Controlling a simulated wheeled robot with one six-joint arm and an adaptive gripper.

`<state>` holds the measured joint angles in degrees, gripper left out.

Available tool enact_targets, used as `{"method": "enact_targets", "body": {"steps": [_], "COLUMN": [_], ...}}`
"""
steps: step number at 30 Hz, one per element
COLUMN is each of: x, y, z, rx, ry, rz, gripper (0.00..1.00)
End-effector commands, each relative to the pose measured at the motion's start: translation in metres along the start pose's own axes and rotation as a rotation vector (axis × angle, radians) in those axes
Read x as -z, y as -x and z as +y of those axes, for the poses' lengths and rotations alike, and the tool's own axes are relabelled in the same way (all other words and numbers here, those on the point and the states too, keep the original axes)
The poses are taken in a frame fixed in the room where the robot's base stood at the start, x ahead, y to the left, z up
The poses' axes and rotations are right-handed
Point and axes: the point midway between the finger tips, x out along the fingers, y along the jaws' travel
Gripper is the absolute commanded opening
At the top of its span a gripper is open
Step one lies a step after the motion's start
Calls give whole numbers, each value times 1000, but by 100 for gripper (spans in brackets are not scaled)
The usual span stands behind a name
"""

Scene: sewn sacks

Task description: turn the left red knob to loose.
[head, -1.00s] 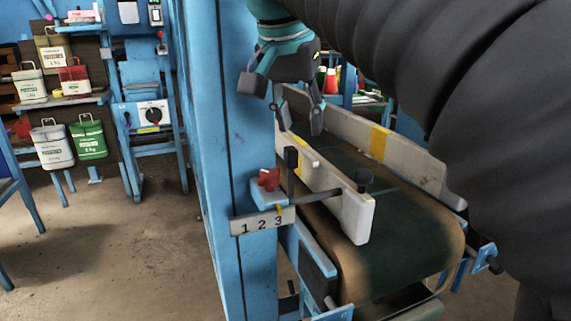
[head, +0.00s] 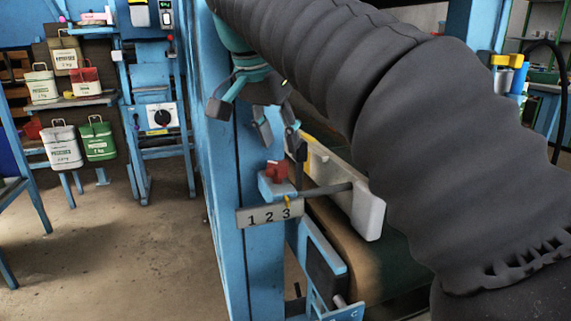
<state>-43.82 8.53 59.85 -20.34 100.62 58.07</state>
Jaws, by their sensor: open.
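A small red knob (head: 276,171) sits on a light blue bracket (head: 278,190) on the blue post beside the conveyor. A plate (head: 270,215) marked 1 2 3 is below it, and a small yellow pointer (head: 288,201) stands close to the 3. No "loose" label can be read, and I see no second red knob here. My gripper (head: 262,128) is open and empty, dark grey with teal parts. Its fingers hang above the knob in the picture, apart from it. How far in depth is hard to tell.
A grey rod (head: 325,190) runs from the bracket to the pale guide rail (head: 367,212) of the conveyor (head: 340,245). My arm's dark sleeve covers much of the right side.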

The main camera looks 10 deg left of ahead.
Motion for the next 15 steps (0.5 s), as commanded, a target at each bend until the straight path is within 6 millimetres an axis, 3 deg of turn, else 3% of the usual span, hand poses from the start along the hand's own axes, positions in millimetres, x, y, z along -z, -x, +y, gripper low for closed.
{"method": "enact_targets", "body": {"steps": [6, 15], "x": [0, 0], "y": [-33, -46], "z": [1, 0], "rx": [0, 1], "ry": [0, 0], "rz": [0, 0], "gripper": [42, 42]}}
